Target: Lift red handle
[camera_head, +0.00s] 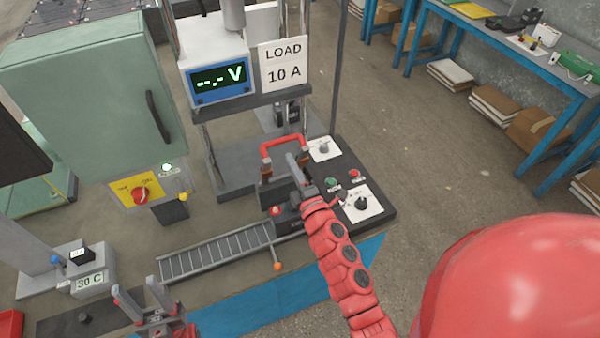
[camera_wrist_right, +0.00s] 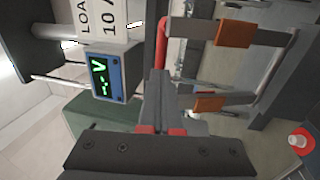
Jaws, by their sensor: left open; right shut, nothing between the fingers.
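The red handle (camera_head: 281,142) is a U-shaped bar on the tester in the middle of the head view, with copper-coloured blocks at its legs. My right gripper (camera_head: 291,158) is shut and empty. Its fingertips are close to the handle, within or just below its frame in the head view. In the right wrist view, the handle's red bar (camera_wrist_right: 161,45) lies just beyond the shut fingertips (camera_wrist_right: 158,75); I cannot tell whether they touch. My left gripper (camera_head: 142,298) is open and empty at the lower left, far from the handle.
A meter (camera_head: 220,80) reads "--.- V" beside a "LOAD 10 A" sign (camera_head: 283,66). A black panel with knobs and buttons (camera_head: 345,163) is right of the handle. A roller track (camera_head: 215,255) lies in front. A green cabinet (camera_head: 80,95) stands at left.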

